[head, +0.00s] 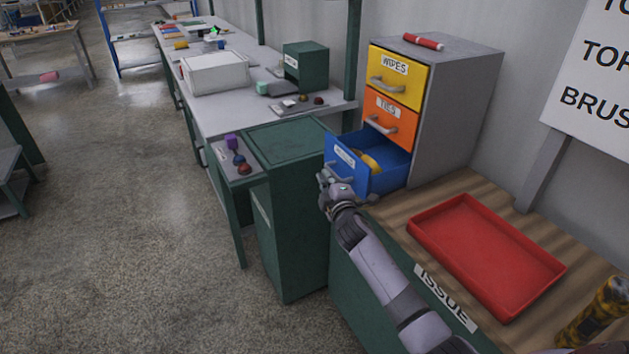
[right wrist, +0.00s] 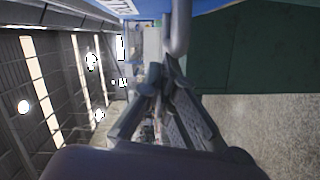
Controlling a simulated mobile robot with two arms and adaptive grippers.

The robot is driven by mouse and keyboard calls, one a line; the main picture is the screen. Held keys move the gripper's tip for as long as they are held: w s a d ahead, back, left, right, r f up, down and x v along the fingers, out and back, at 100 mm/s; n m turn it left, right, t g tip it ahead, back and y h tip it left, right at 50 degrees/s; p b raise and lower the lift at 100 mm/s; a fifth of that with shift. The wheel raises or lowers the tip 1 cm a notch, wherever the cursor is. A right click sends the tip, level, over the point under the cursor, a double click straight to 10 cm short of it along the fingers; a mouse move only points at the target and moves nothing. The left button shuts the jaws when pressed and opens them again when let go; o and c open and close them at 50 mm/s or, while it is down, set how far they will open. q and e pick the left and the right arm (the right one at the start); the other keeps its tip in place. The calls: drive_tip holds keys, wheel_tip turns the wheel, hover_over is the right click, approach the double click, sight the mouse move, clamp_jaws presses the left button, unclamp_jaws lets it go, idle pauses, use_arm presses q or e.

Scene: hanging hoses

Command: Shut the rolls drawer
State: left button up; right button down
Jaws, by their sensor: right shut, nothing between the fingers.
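The blue drawer (head: 344,162) is the lowest of three in a grey cabinet (head: 452,105) and stands pulled out. Yellow rolls (head: 370,160) show inside it. Its label is too small to read surely. My right gripper (head: 326,181) is shut and empty, at the lower front of the blue drawer by its handle; I cannot tell whether it touches. In the right wrist view the blue drawer front (right wrist: 222,5) and its grey handle (right wrist: 180,28) show at the top, close to the shut fingertips (right wrist: 163,76). My left gripper is not in view.
The yellow WIPES drawer (head: 398,72) and orange TIES drawer (head: 391,114) above are shut. A red tray (head: 440,236) lies on the wooden bench at right. A green cabinet (head: 287,210) stands left of the bench. The floor further left is open.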

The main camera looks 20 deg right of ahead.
sight(355, 168)
drive_tip(key=d, duration=0.9)
drive_tip(key=shift+w+d, duration=0.2)
drive_tip(key=shift+w, duration=0.15)
drive_tip(key=shift+a, duration=0.1)
